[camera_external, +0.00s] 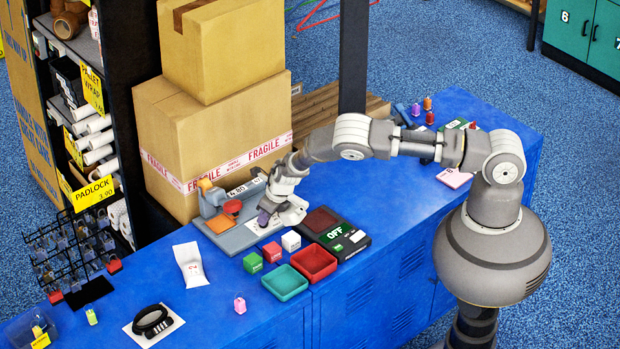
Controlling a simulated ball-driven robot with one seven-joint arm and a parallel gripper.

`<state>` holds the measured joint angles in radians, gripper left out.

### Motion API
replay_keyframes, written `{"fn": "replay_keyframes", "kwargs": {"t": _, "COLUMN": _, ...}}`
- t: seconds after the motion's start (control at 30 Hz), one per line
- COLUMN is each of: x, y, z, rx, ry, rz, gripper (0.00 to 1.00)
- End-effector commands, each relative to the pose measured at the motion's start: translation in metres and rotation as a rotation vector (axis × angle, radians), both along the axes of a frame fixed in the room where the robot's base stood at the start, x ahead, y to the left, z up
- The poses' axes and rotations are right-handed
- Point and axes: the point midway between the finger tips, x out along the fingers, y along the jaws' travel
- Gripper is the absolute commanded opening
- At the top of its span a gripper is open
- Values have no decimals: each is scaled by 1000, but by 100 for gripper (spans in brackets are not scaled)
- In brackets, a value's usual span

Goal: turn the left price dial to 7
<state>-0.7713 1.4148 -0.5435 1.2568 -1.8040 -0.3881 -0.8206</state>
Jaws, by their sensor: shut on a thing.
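The grey price machine (236,238) lies on the blue counter, with an orange pad, a red knob-like part (232,207) and a small white strip (237,191) whose digits are too small to read surely. My gripper (268,217) is low over the right part of this machine, fingers pointing down. It is shut on a small part there, which appears to be a price dial. The fingers and wrist hide most of that dial, so its number and mark cannot be read. A white card (263,226) lies just below the fingers.
Green, white and red cubes and green (284,282) and red (314,259) trays sit in front. Large cartons (205,135) rise close behind. The front left of the counter has some bare room.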

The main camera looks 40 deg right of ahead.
Motion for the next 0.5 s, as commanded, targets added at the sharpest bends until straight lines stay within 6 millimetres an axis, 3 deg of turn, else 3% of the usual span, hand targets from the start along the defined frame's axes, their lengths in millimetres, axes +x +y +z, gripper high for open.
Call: {"fn": "replay_keyframes", "kwargs": {"t": 0.5, "x": 0, "y": 6, "z": -3, "rx": -3, "ry": -6, "rz": -479, "gripper": 0}}
